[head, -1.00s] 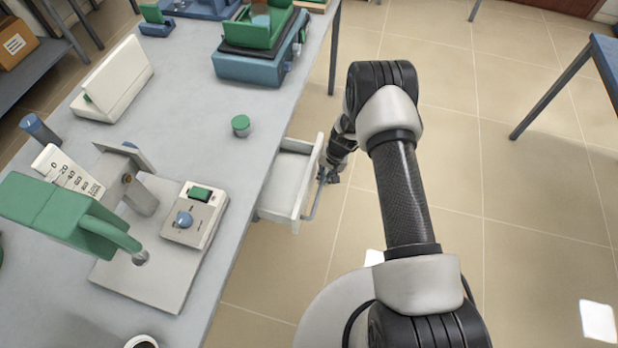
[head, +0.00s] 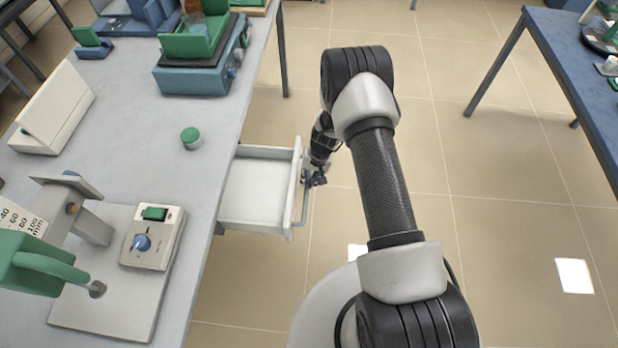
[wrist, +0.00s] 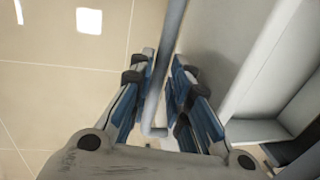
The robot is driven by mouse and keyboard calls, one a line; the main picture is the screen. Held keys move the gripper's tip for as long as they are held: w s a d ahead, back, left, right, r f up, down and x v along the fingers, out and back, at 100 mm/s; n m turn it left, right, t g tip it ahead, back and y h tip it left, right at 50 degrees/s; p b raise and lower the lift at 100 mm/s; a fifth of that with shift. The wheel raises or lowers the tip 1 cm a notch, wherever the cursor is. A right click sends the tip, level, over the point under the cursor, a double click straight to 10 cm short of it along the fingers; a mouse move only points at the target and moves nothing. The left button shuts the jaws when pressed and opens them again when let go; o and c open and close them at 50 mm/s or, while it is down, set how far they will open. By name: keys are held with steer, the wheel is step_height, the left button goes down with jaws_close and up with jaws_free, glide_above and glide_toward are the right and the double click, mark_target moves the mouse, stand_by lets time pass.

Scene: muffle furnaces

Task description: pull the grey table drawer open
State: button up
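The grey table drawer (head: 255,192) stands well out from the side of the grey table (head: 190,185), and its inside looks empty. Its bar handle (head: 304,204) is on the front panel facing right. My gripper (head: 316,180) is at the handle. In the wrist view the handle bar (wrist: 163,75) runs between the two blue-padded fingers of my gripper (wrist: 158,95). The fingers are close on both sides of the bar. The drawer front (wrist: 212,70) is just to the right of the fingers.
On the table stand a grey instrument with a blue knob (head: 141,243), a green-capped jar (head: 191,138) and a blue device (head: 203,70). A blue table (head: 575,60) stands at the right.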

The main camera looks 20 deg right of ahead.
steer(key=o, duration=0.3)
step_height(320, 180, up, 12)
steer(key=d, duration=0.2)
steer(key=shift+s, duration=0.4)
steer(key=shift+d+f, duration=0.1)
stand_by(0.3)
